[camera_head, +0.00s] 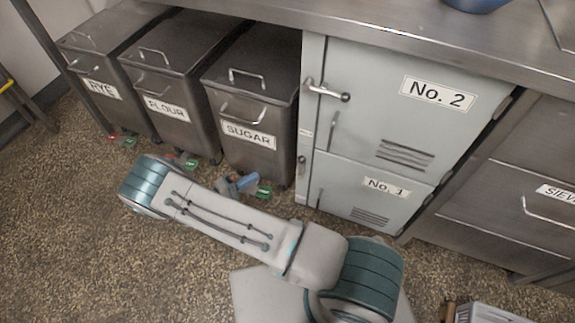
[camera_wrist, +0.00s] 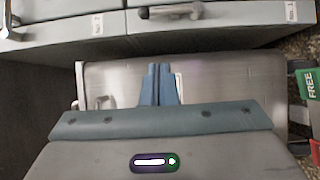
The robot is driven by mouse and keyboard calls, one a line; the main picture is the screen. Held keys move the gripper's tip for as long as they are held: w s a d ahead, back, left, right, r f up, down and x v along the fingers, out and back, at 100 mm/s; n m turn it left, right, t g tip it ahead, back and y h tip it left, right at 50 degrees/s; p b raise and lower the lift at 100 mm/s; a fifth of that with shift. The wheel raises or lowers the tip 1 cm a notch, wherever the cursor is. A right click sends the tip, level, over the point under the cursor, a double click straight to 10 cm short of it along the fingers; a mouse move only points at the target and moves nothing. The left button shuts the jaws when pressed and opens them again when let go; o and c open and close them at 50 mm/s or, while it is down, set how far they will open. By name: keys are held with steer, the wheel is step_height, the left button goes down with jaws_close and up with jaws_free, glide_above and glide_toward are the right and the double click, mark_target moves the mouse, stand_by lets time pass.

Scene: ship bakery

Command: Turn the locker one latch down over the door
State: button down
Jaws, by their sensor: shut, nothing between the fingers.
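The locker one door (camera_head: 385,187) is the lower grey-green door, labelled No. 1, and it looks closed. Its latch (camera_head: 302,161) is small at the left frame, beside the door edge, and appears to stand upright rather than across the door. In the wrist view the latch (camera_wrist: 170,11) is a metal bar with a dark knob, at the top edge. My gripper (camera_wrist: 160,85) has its blue fingers together and empty, apart from the latch. In the head view my gripper (camera_head: 238,184) is low in front of the sugar bin, left of the locker.
The No. 2 door (camera_head: 400,100) is above, its latch (camera_head: 328,91) lying across it. The sugar bin (camera_head: 252,110), flour bin (camera_head: 170,85) and rye bin (camera_head: 100,65) stand left of the locker. A steel counter (camera_head: 400,40) runs overhead. Open floor (camera_head: 70,220) lies in front.

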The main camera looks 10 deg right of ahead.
steer(key=shift+d, duration=0.1)
steer(key=b, duration=0.2)
glide_toward(302, 166)
steer(key=w+d, duration=0.4)
steer(key=w, duration=0.1)
steer(key=shift+s+d+r, duration=0.1)
steer(key=shift+s+d, duration=0.45)
steer(key=shift+d, duration=0.05)
steer(key=shift+r, duration=0.1)
